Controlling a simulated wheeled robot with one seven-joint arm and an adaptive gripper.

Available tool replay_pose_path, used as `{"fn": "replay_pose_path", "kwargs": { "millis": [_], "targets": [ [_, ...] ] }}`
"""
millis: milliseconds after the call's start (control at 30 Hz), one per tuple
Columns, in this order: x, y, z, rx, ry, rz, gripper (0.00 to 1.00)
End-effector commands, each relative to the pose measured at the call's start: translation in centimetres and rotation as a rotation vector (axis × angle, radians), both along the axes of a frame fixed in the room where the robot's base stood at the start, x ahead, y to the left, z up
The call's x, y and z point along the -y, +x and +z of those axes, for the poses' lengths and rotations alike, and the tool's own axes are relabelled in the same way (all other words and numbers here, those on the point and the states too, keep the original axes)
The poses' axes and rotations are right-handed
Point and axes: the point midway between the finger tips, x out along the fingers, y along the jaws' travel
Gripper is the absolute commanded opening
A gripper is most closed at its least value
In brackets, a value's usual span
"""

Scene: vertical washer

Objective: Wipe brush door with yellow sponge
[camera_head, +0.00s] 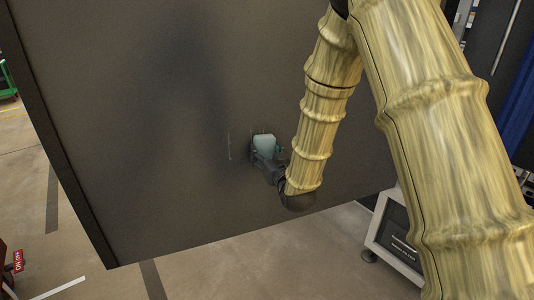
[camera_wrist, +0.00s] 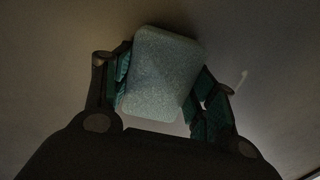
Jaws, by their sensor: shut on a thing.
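A pale blue-green block (camera_head: 264,144), the only sponge-like thing in view, is held at the dark grey door panel (camera_head: 130,120). No yellow sponge shows. In the wrist view the block (camera_wrist: 160,72) has rounded corners and a speckled face. My gripper (camera_head: 266,154) is shut on it, with teal finger pads on both sides in the wrist view (camera_wrist: 167,92). The block is at or very near the panel; I cannot tell if they touch. A thin pale mark (camera_head: 229,147) is on the panel, just left of the block.
A white-framed machine or cabinet (camera_head: 385,235) stands at lower right. A red sign (camera_head: 18,261) is at lower left. Concrete floor (camera_head: 230,270) shows below the panel's lower edge. The panel's left part is clear. My arm covers much of the right side.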

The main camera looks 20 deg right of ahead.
Motion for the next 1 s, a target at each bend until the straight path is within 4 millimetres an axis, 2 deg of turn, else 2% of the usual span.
{"fn": "replay_pose_path", "kwargs": {
  "millis": [400, 667, 1000],
  "targets": [
    [-2.9, -0.1, 0.0, 0.000, -0.001, 0.002, 0.38],
    [-3.7, -0.1, 0.0, 0.000, 0.000, 0.003, 0.38],
    [-5.7, -0.5, 0.0, 0.000, 0.000, 0.003, 0.38]
  ]
}}
